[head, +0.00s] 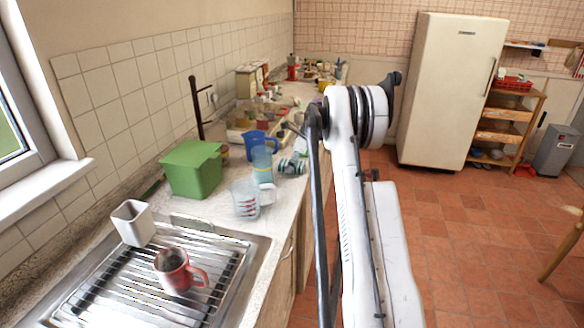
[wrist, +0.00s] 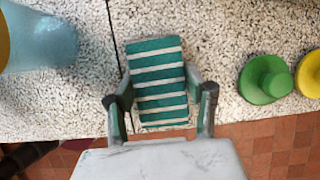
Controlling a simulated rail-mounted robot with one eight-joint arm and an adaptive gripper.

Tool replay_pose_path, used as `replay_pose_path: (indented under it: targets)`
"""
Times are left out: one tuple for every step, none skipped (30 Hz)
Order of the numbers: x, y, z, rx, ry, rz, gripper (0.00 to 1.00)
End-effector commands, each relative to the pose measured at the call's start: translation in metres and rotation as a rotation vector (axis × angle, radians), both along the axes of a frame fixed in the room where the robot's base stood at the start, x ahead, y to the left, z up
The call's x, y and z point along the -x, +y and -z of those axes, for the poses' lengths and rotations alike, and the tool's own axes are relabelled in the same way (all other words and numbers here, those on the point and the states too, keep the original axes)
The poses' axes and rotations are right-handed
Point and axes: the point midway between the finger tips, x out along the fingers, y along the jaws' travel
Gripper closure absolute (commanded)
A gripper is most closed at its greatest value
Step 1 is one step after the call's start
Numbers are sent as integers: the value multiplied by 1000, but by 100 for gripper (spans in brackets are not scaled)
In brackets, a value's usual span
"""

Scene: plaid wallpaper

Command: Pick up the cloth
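The cloth (wrist: 158,75) is green with white stripes and lies on the speckled worktop near its front edge. It also shows in the head view (head: 292,166), just left of my arm. My gripper (wrist: 160,97) is open in the wrist view, with one finger to the left of the cloth and one to the right. The near end of the cloth lies between the fingers. I cannot tell how far the fingertips are above the worktop. In the head view my arm hides most of the gripper.
A blue translucent cup (wrist: 40,38) stands left of the cloth in the wrist view. A green round object (wrist: 265,79) and a yellow one (wrist: 309,74) are to the right. In the head view, a measuring jug (head: 245,198), green box (head: 192,168) and red mug (head: 174,270) stand nearer.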

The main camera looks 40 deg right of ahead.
Motion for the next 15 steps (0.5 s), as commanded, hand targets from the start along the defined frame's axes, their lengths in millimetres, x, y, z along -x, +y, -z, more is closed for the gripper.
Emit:
replay_pose_path:
  targets:
    - [0,0,1,1,0,0,70]
    - [0,0,2,1,0,0,74]
    - [0,0,2,1,0,0,79]
    - [0,0,2,1,0,0,79]
    - [0,0,2,1,0,0,79]
    - [0,0,2,1,0,0,79]
    - [0,0,2,1,0,0,79]
    - [0,0,2,1,0,0,79]
    - [0,0,2,1,0,0,79]
    - [0,0,2,1,0,0,79]
    - [0,-1,1,2,1,0,79]
    - [0,-1,0,2,1,0,79]
    - [0,-1,-2,2,1,0,79]
    - [0,-1,-3,2,1,0,79]
    - [0,0,-7,1,0,0,79]
